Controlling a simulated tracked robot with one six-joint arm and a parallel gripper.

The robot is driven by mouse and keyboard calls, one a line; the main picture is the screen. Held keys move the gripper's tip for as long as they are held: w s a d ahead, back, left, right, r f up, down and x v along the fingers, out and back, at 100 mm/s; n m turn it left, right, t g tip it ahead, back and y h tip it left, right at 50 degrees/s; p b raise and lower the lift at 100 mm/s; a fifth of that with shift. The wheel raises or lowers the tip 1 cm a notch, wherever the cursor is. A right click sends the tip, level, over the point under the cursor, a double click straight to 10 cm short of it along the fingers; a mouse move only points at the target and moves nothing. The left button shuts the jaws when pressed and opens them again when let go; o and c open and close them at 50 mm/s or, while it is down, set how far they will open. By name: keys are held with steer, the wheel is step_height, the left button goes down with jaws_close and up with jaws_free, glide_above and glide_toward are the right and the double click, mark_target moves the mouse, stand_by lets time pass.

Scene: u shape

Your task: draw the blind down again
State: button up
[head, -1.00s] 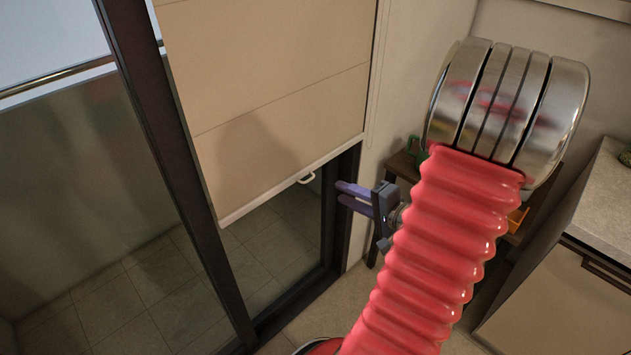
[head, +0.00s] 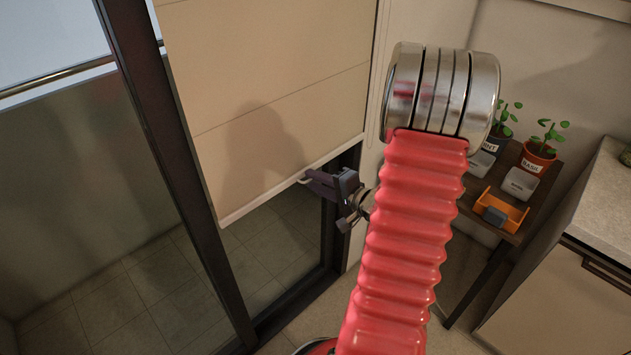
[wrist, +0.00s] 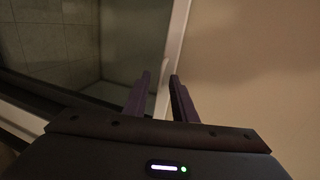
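The beige blind (head: 270,90) hangs partway down the glass door, with a pale bottom rail (head: 255,203). The small white pull handle (head: 303,181) under the rail is mostly hidden by my gripper (head: 312,180) in the head view. In the wrist view my two dark purple fingers (wrist: 158,88) are apart. A pale piece that looks like the handle (wrist: 162,78) shows between their tips, beside the rail (wrist: 178,35). I cannot tell whether either finger touches it.
A dark door frame (head: 165,150) stands left of the blind. Open glass shows below the rail. At right, a small table holds potted plants (head: 537,150), small boxes and an orange tray (head: 499,212). A counter (head: 600,205) stands at the far right.

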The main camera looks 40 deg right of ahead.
steer(key=shift+w, duration=0.25)
steer(key=shift+c, duration=0.6)
jaws_close()
steer(key=shift+f, duration=0.1)
stand_by(0.6)
